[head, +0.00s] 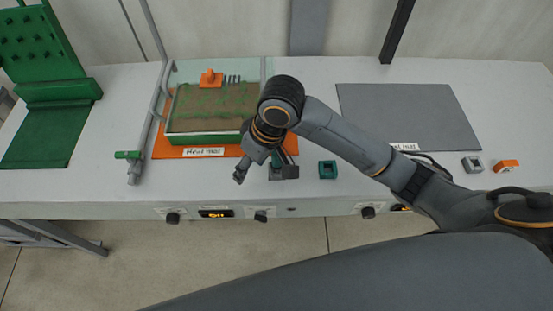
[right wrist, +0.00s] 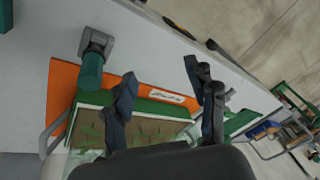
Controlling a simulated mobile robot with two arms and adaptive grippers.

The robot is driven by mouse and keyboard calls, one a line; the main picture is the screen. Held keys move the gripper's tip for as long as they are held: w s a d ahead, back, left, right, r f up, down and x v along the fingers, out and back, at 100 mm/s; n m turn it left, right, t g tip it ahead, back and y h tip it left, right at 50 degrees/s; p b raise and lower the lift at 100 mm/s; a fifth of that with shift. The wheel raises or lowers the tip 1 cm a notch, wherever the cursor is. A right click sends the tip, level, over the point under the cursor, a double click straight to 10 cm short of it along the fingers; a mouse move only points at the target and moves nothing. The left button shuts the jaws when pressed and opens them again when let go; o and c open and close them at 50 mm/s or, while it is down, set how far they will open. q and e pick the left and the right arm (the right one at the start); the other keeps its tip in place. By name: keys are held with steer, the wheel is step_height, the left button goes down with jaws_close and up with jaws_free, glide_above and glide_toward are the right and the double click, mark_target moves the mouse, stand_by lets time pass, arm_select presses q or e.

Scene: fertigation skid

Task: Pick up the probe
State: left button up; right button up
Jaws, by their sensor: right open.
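A teal and grey upright piece (head: 285,169) stands near the bench front edge, by the front right corner of the orange heat mat. It looks like the probe in a holder, but I cannot tell for sure. The right wrist view shows it as a teal cylinder with a grey end (right wrist: 92,68), left of the fingers and apart from them. My right gripper (head: 240,177) is open and empty, pointing down just left of this piece, above the mat's front edge. Its two fingers are spread in the right wrist view (right wrist: 160,72). My left gripper is out of view.
A soil tray with a green rim (head: 205,138) sits on the orange mat (head: 162,147). A small teal square socket (head: 327,169) stands to the right. A grey mat (head: 410,115) lies farther right. A pipe with a green valve handle (head: 128,155) is left.

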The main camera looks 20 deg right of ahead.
mark_target(277, 158)
steer(key=w+d+r+g+h, duration=0.1)
steer(key=w+d+r+h, duration=0.25)
steer(key=d+r, duration=0.4)
steer(key=shift+m, duration=0.4)
steer(key=f, duration=0.8)
steer(key=shift+a+p, duration=0.35)
steer(key=shift+w+d+f+p, duration=0.15)
steer(key=shift+f+p, duration=0.15)
steer(key=shift+f, duration=1.05)
steer(key=shift+s+d+f+p, duration=0.1)
steer(key=shift+f+p, duration=0.15)
steer(key=shift+f, duration=1.1)
jaws_close()
